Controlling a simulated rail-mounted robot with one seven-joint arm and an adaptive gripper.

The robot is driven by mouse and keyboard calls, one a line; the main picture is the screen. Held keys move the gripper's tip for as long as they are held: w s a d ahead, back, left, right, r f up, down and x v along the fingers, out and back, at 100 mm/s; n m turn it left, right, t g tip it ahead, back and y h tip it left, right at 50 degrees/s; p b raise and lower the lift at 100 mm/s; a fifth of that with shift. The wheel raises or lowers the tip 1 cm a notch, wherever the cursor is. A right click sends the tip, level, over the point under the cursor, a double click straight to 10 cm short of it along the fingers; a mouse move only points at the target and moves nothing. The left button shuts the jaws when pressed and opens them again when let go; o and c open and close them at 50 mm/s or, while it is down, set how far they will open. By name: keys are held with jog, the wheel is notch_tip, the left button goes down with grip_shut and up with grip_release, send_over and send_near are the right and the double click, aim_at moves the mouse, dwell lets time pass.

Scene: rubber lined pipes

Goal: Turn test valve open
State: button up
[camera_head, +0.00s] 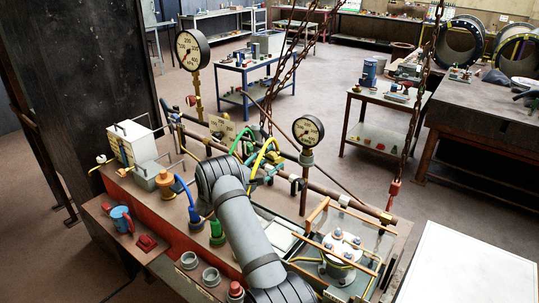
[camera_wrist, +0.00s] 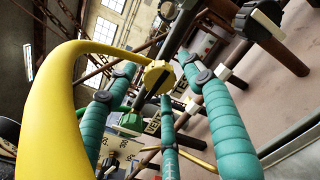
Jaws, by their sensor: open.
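My gripper (camera_wrist: 160,82) shows in the wrist view as three teal, segmented fingers with dark joints, spread apart and empty. A yellow hexagonal fitting (camera_wrist: 158,74) appears beyond and between the fingertips, at the end of a thick yellow hose (camera_wrist: 60,90). A green fitting (camera_wrist: 130,121) sits below it, partly behind the fingers. A label plate (camera_wrist: 152,127) beside it is only partly readable. I cannot tell which part is the test valve. In the head view my arm covers part of the bench, and teal finger parts show near the yellow hose (camera_head: 262,152) and green hose (camera_head: 238,142).
Two pressure gauges (camera_head: 192,50) (camera_head: 308,131) rise from the bench pipework. A brown pipe (camera_head: 345,197) runs across the bench. Chains (camera_head: 430,90) hang at the right, one ending in a red hook (camera_head: 393,190). A dark column (camera_head: 85,75) stands at the left.

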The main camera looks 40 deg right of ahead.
jog(key=shift+w+d, duration=0.2)
jog(key=shift+d, duration=0.4)
jog(key=c, duration=0.4)
jog(key=c, duration=0.7)
jog(key=shift+c, duration=0.4)
jog(key=shift+f+n+b, duration=0.25)
jog(key=shift+n+b, duration=0.25)
jog(key=shift+b, duration=0.2)
jog(key=shift+a+r, duration=0.1)
jog(key=shift+r, duration=0.05)
jog(key=o, duration=1.2)
jog(key=shift+r, duration=0.1)
